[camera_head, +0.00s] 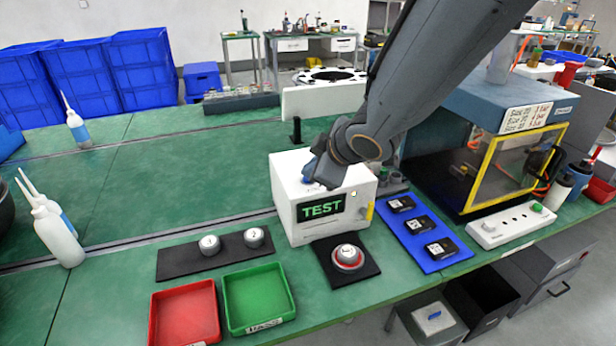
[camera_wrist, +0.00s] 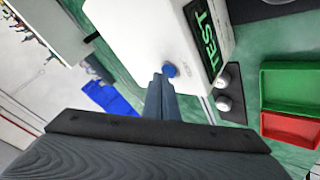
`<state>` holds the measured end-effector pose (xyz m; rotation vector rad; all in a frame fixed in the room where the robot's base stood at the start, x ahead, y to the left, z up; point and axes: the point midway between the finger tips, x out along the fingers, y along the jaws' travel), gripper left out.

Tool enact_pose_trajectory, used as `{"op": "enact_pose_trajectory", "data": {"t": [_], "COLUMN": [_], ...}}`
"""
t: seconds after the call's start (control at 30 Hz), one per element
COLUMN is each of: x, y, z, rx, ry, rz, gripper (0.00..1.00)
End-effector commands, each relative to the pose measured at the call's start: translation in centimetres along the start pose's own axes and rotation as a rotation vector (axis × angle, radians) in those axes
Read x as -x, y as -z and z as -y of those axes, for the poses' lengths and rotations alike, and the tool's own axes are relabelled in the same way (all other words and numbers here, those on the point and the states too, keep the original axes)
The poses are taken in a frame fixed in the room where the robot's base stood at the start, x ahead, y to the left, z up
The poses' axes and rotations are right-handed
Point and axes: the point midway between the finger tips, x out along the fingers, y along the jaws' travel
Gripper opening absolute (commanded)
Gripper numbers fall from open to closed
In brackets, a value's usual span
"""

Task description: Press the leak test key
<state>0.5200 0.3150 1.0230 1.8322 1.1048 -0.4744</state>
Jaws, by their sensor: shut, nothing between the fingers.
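The white tester box (camera_head: 280,190) stands on the green bench with a lit green TEST display (camera_head: 322,207) on its front. It also shows in the wrist view (camera_wrist: 135,35). A round blue key (camera_wrist: 170,71) sits on the box's top face. My gripper (camera_wrist: 161,76) is shut and empty, with its fingertips right at the blue key's edge in the wrist view. I cannot tell whether they touch it. In the head view my gripper (camera_head: 322,174) is low over the box top, and my wrist hides part of that face.
A black pad with a red-ringed round part (camera_head: 347,257) lies before the box. A red tray (camera_head: 153,318) and a green tray (camera_head: 230,304) are at front left. A blue mat (camera_head: 448,258) with black modules and a yellow-framed chamber (camera_head: 468,190) stand right.

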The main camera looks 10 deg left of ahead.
Motion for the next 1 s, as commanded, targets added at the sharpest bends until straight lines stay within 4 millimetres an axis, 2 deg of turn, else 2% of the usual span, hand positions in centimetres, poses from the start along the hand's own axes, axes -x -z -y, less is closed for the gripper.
{"op": "enact_pose_trajectory", "data": {"t": [0.33,0.7,1.0], "x": [0.2,1.3,1.3], "y": [0.1,0.9,0.9], "z": [-0.1,-0.9,-0.9], "rx": [0.0,0.0,0.0], "ry": [0.001,0.0,0.0], "rz": [0.001,0.001,0.001], "gripper": [0.0,0.0,0.0]}}
